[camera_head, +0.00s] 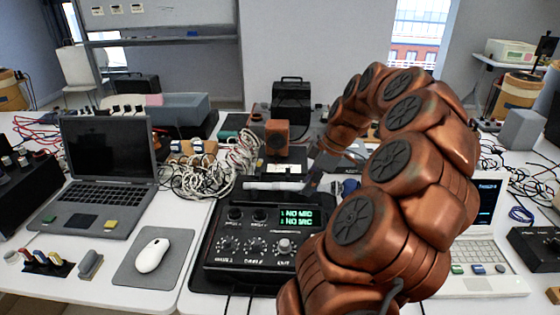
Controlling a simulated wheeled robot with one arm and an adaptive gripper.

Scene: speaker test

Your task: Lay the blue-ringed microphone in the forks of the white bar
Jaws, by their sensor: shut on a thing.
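My gripper (313,183) is low at the bar's right end, small and dark in this view. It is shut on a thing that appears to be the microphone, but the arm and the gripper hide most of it. I cannot make out the blue ring clearly, nor whether the held thing touches the bar. The forks are too small to tell.
A laptop (108,160), a mouse (152,255) on a grey pad and a heap of white cables (205,175) are on the left. An orange-brown speaker (277,137) stands behind the bar. A white device with a screen (480,255) stands right of my arm.

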